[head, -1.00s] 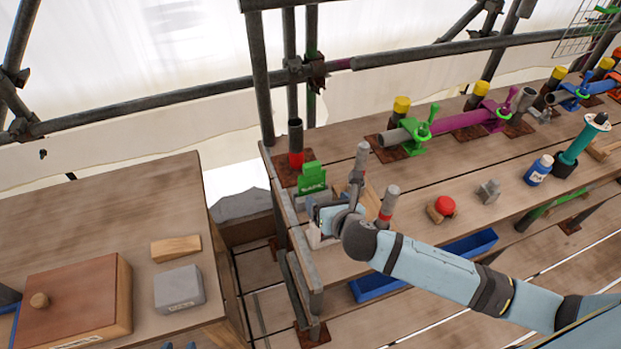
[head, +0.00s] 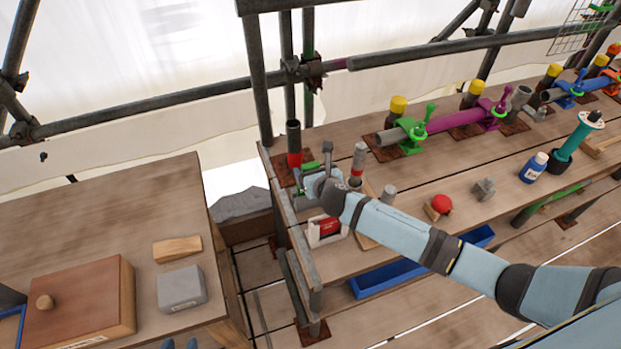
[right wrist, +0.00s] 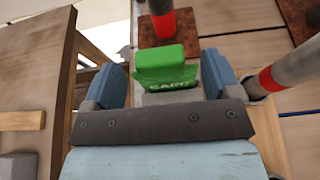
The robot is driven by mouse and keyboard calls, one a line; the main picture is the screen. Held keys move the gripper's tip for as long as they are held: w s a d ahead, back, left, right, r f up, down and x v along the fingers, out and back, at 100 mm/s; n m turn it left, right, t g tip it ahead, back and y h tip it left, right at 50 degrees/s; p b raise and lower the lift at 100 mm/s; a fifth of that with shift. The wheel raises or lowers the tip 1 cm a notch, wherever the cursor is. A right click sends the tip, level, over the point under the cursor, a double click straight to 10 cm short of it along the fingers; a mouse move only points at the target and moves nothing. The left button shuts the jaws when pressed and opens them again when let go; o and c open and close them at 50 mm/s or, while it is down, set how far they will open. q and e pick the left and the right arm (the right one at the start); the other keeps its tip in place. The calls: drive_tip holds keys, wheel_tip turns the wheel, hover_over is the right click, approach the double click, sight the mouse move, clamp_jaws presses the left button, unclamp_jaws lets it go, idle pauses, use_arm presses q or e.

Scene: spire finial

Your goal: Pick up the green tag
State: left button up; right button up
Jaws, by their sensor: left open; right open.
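The green tag (right wrist: 168,68), with pale lettering on its face, stands upright in a pale holder. In the right wrist view it is between the two blue fingers of my right gripper (right wrist: 165,78), with a gap at the left finger and little visible gap at the right. In the head view my right gripper (head: 311,184) covers most of the tag, and only a green strip (head: 310,166) shows behind it. My right gripper is open.
A red tag (head: 328,226) in a white holder stands just nearer than my right gripper. A dark post with a red band (head: 294,160) is close behind the green tag. Grey red-banded posts (head: 358,162) stand to the right. A gap separates the left table (head: 120,200) from this bench.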

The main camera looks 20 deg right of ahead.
drive_tip(key=shift+x, duration=1.05)
drive_tip(key=shift+c, duration=0.2)
